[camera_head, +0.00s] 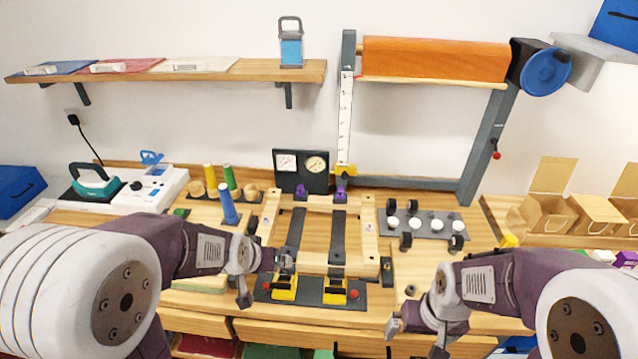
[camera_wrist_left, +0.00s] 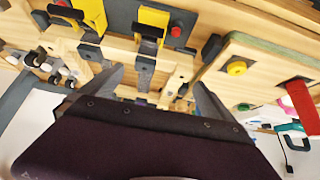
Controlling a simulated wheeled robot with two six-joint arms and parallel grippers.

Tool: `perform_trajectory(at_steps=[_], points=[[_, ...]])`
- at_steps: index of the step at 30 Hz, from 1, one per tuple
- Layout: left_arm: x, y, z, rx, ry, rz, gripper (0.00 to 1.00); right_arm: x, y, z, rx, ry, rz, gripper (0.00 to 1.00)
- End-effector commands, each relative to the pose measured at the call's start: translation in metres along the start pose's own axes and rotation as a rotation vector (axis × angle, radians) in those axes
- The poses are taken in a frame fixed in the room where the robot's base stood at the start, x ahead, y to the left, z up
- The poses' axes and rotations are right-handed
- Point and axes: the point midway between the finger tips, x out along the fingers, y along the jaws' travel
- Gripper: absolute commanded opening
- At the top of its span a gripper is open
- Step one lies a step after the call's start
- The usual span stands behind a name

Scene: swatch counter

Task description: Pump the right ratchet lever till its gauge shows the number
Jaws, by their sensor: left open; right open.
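The right ratchet lever (camera_head: 334,293) is yellow and sits on a dark plate at the front of the wooden frame, beside a red button (camera_head: 353,294). A matching left lever (camera_head: 284,290) is beside it. Both levers show in the left wrist view, the right one (camera_wrist_left: 93,14) at the picture's left. The right gauge (camera_head: 316,164) is a round dial on the dark panel behind; its reading is too small to tell. My left gripper (camera_head: 265,278) is open near the left lever, touching nothing I can make out. My right gripper (camera_head: 416,336) is open and empty, right of the right lever.
Dark straps (camera_head: 338,235) run along the wooden frame (camera_head: 368,240). A rack with white-topped pieces (camera_head: 415,224) stands to the right, and colored spools (camera_head: 228,205) to the left. Bare counter (camera_head: 415,265) lies between the frame and my right arm.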

Motion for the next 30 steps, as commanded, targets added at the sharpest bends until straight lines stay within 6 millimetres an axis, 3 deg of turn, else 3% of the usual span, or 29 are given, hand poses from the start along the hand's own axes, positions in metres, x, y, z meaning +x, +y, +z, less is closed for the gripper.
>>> perform_trajectory(at_steps=[1,4,6,9,12,16,19,24,30], points=[[0.009,0.0,-0.036,0.001,0.13,-0.006,1.0,0.01,0.0,0.001,0.0,0.0,0.0,1.0],[0.025,0.002,-0.115,0.004,0.442,-0.029,1.0,0.043,0.001,0.004,0.0,0.0,0.0,1.0],[0.038,0.007,-0.164,0.002,0.679,-0.053,1.0,0.079,0.002,0.008,0.0,0.0,0.0,1.0],[0.054,0.02,-0.202,-0.013,0.933,-0.08,1.0,0.129,0.003,0.014,0.0,-0.001,0.0,1.0],[0.088,0.04,-0.204,-0.026,1.034,-0.072,1.0,0.169,0.003,0.018,0.0,-0.001,0.0,1.0],[0.136,0.067,-0.184,-0.005,1.006,-0.034,1.0,0.197,0.004,0.021,0.0,-0.001,0.0,1.0],[0.147,0.076,-0.176,0.007,0.989,-0.021,1.0,0.202,0.004,0.021,0.0,0.0,0.0,1.0],[0.143,0.078,-0.178,0.009,0.988,-0.018,1.0,0.197,0.004,0.02,0.0,0.0,0.0,1.0],[0.159,0.077,-0.208,0.007,0.986,-0.02,1.0,0.18,0.004,0.019,0.0,0.0,0.0,1.0]])
